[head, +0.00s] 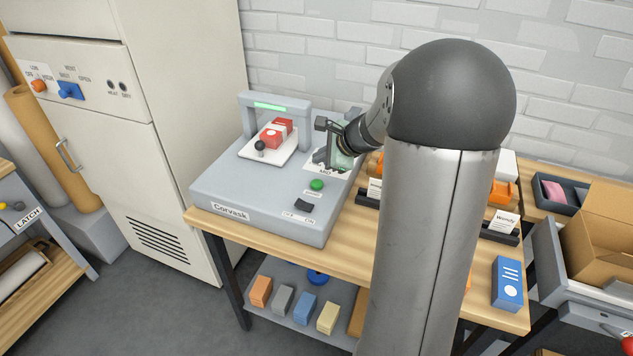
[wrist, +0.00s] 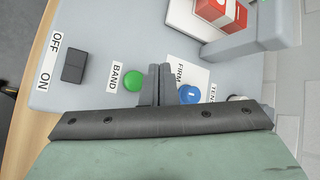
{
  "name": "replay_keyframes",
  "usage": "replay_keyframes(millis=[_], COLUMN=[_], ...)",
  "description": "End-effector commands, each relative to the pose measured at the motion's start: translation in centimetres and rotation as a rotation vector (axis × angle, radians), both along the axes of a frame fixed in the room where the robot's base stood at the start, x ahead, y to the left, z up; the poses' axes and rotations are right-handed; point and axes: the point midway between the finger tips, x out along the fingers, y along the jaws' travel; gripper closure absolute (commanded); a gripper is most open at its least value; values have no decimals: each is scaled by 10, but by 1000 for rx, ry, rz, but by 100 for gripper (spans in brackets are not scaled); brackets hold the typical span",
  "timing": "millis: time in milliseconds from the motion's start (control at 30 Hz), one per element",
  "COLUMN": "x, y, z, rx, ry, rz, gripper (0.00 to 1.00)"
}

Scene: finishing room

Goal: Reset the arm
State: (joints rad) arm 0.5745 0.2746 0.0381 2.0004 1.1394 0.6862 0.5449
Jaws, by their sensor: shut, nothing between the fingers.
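My gripper (head: 322,156) is over the right side of the grey Corvask machine (head: 215,185), partly hidden by my own arm in the head view. In the wrist view my gripper (wrist: 158,75) has its two grey fingers together with nothing between them. The fingers appear between the green BAND button (wrist: 134,82) and a blue knob (wrist: 190,93) by the FIRM label. I cannot tell whether they touch the panel. A red box with a white band (head: 275,134) sits on the machine's white plate (head: 264,155), apart from my gripper.
The machine's arch (head: 275,105) with a green light stands over the plate's back. A black switch (head: 304,205) is at the machine's front. My column hides part of the wooden bench (head: 345,240). A blue box (head: 508,283) and an open carton (head: 598,235) are right.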

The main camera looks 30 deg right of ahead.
Motion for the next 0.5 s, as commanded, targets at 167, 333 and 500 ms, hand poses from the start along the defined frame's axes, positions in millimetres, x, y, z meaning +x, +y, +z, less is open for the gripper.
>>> replay_keyframes(millis=[167, 333, 500], x=[0, -6, -57], y=[0, 16, 94], z=[0, 2, 7], rx=[0, -31, -229], ry=[0, 4, 38], rz=[0, 61, 438], gripper=[100, 100, 100])
